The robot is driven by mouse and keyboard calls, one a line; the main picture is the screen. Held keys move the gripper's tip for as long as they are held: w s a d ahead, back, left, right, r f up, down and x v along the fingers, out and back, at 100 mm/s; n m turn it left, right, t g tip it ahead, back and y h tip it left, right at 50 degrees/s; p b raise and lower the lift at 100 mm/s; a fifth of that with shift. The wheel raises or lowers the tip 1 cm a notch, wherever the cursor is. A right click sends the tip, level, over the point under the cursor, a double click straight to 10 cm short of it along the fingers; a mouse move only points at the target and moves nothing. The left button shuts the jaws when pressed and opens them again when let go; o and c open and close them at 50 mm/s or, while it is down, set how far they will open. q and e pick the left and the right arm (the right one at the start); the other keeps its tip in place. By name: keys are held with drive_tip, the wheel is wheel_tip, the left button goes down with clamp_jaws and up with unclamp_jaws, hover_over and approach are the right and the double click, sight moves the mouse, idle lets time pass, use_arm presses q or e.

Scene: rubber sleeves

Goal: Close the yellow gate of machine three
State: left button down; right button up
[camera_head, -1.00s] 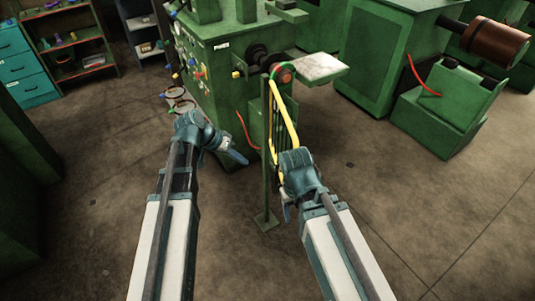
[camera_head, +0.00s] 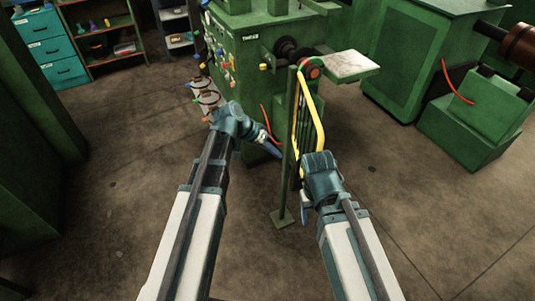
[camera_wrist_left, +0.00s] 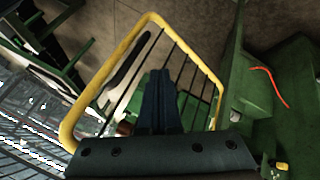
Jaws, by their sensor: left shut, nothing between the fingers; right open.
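The yellow gate (camera_head: 320,118) is a rounded yellow frame with dark bars. It hangs from a green post with a red-orange round cap (camera_head: 309,68), beside the green machine (camera_head: 235,65), and shows nearly edge-on. In the left wrist view the gate's frame (camera_wrist_left: 102,82) surrounds my shut, empty left gripper (camera_wrist_left: 160,105), which overlaps the bars; contact cannot be told. In the head view my left gripper (camera_head: 270,148) is just left of the post. My right gripper (camera_head: 304,208) is open near the gate's lower end, its fingers mostly hidden by its wrist.
A pale-topped green side table (camera_head: 346,66) juts from the machine behind the gate. The post's foot plate (camera_head: 283,217) stands on the floor between my arms. More green machines (camera_head: 410,60) stand at the right. A teal drawer cabinet (camera_head: 52,50) is at back left. The floor at right is clear.

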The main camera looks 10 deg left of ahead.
use_arm(q)
drive_tip(key=d, duration=0.1)
drive_tip(key=d+f, duration=0.1)
drive_tip(key=d, duration=0.1)
drive_tip(key=s+d, duration=0.1)
drive_tip(key=d, duration=0.1)
drive_tip(key=shift+f+b, duration=0.3)
drive_tip(key=shift+d, duration=0.1)
